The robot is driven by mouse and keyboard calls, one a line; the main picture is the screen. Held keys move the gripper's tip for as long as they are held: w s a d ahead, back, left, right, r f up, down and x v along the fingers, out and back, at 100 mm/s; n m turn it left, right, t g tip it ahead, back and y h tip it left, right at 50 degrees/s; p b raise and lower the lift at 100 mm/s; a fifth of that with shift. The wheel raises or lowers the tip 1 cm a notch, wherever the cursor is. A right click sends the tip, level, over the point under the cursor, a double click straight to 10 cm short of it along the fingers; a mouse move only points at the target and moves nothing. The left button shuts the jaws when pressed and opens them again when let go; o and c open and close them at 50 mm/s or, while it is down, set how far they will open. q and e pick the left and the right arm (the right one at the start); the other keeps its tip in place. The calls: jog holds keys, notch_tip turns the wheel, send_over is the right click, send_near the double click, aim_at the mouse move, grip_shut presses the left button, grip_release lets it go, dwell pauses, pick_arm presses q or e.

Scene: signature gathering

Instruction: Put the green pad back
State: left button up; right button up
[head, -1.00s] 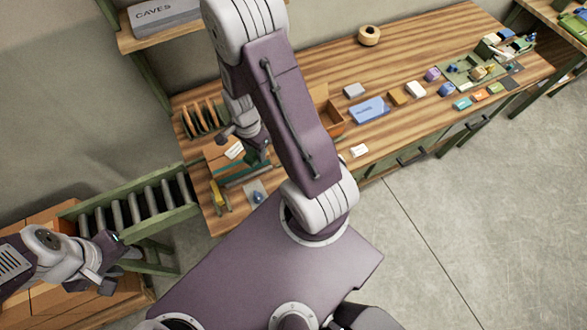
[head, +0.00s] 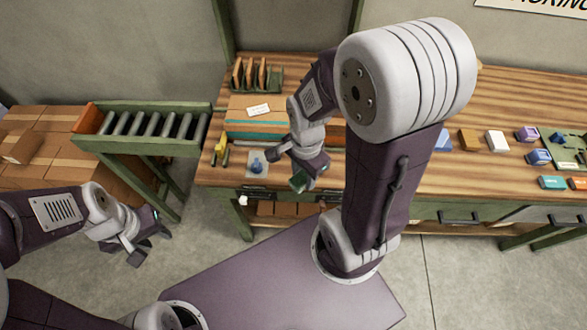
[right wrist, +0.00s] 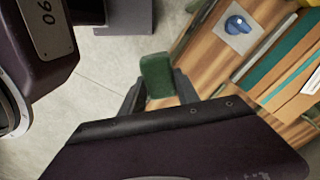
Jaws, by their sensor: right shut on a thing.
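The green pad (head: 298,183) is a small dark green block held in my right gripper (head: 306,177), above the front edge of the wooden table near its left part. In the right wrist view the pad (right wrist: 157,75) stands between the two dark fingers (right wrist: 159,95), with floor and table edge behind it. A green mat (head: 572,148) with stamps and small blocks on it is at the right edge of the head view, partly cut off. My left gripper (head: 148,240) is open and empty over the floor, left of the table.
A blue stamp-like object (head: 257,164) sits on a pale square, also in the right wrist view (right wrist: 237,24). A box with a label (head: 250,113) and a rack (head: 257,76) stand behind. Several small blocks lie to the right. A roller conveyor (head: 150,125) stands left. My right arm hides the table's middle.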

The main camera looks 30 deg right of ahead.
jog(key=w+d+f, duration=0.1)
jog(key=w+f, duration=0.1)
jog(key=w, duration=0.1)
jog(key=w+d+f, duration=0.1)
jog(key=w+f, duration=0.1)
jog(key=w, duration=0.2)
jog(key=w+f, duration=0.2)
jog(key=w, duration=0.1)
jog(key=shift+w+d+f+p, duration=0.2)
jog(key=shift+d+f+p, duration=0.05)
jog(key=shift+d+p, duration=0.15)
jog(key=shift+s+f, duration=0.2)
notch_tip(320, 180, down, 3)
jog(key=shift+r, duration=0.1)
jog(key=shift+w+f, duration=0.2)
jog(key=shift+f, duration=0.2)
jog(key=shift+s, duration=0.1)
jog(key=shift+f, duration=0.15)
jog(key=o, duration=1)
jog(key=shift+o, duration=0.9)
